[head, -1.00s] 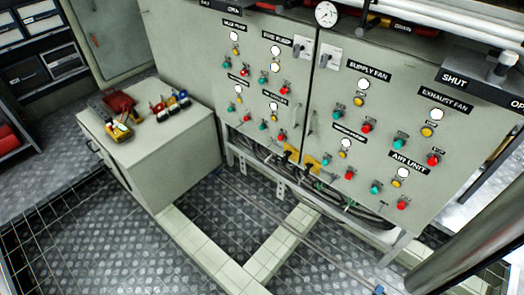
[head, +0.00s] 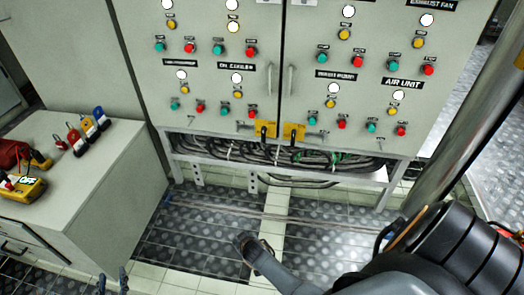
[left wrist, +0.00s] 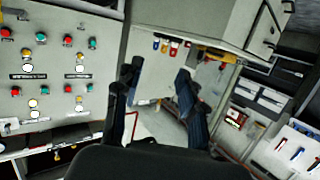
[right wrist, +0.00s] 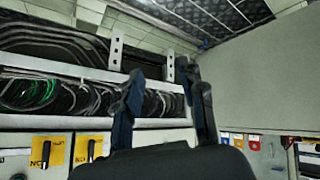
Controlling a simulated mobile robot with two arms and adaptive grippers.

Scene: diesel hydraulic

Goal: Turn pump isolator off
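Two rotary isolators with yellow plates and black handles sit side by side low on the grey cabinet in the head view, a left one (head: 265,129) and a right one (head: 293,132). Which one is the pump's cannot be read. They also show upside down in the right wrist view, right one (right wrist: 47,151) and left one (right wrist: 92,149), handles upright, apparently at ON. My right gripper (head: 252,245) is below and in front of them, its fingers apart and empty in the right wrist view (right wrist: 167,92). My left gripper (head: 112,281) is low at the left, open and empty in the left wrist view (left wrist: 152,85).
A grey bench (head: 95,175) at left carries several padlocks (head: 88,128) and a yellow meter (head: 25,190). Cables (head: 280,153) run in an open tray under the cabinet. A thick post (head: 470,130) stands at right. The floor before the cabinet is clear.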

